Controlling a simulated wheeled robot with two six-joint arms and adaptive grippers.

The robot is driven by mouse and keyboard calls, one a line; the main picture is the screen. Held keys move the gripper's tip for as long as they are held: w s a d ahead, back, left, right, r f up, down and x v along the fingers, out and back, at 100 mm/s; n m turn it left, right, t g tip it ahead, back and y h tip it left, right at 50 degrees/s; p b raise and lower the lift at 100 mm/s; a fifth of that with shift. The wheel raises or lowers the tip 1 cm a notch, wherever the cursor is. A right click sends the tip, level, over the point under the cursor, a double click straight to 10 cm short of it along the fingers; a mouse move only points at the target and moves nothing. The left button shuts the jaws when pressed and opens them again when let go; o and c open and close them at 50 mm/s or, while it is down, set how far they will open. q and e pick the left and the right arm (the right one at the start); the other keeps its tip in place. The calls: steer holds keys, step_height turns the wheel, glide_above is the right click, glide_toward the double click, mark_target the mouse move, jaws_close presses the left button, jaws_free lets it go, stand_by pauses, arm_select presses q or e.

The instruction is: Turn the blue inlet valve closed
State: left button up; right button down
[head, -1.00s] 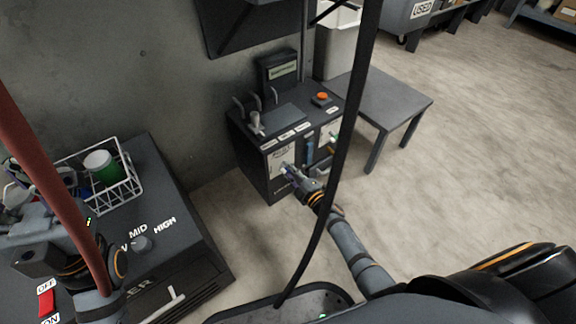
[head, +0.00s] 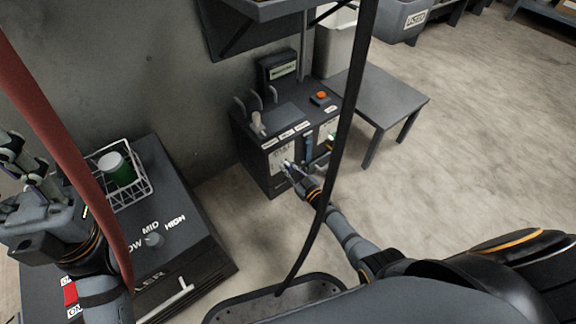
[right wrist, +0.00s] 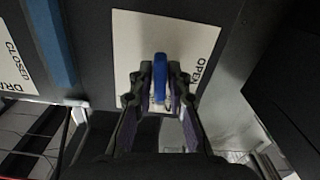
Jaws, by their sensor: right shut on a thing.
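The blue inlet valve handle (right wrist: 160,72) shows in the right wrist view in front of a white plate (right wrist: 130,50) marked OPEN along its right side. My right gripper (right wrist: 160,92) is shut on this handle, one finger on each side. The handle runs up and down in that view. In the head view my right gripper (head: 291,169) is at the front face of the dark cabinet (head: 262,178) and hides most of the handle. My left gripper (head: 30,165) is at the left edge, over the cooler-like unit, partly cut off.
A second plate (right wrist: 12,55) reading CLOSED and DRAIN and a blue strip (right wrist: 52,45) lie left in the wrist view. A grey table (head: 385,100) stands beside the cabinet. A white basket (head: 135,190) holds a green container (head: 115,168). A black cable (head: 345,130) hangs in front.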

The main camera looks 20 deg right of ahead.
steer(key=shift+m, duration=0.7)
steer(key=c, duration=1.4)
jaws_free()
steer(key=shift+s, duration=0.1)
steer(key=v, duration=1.2)
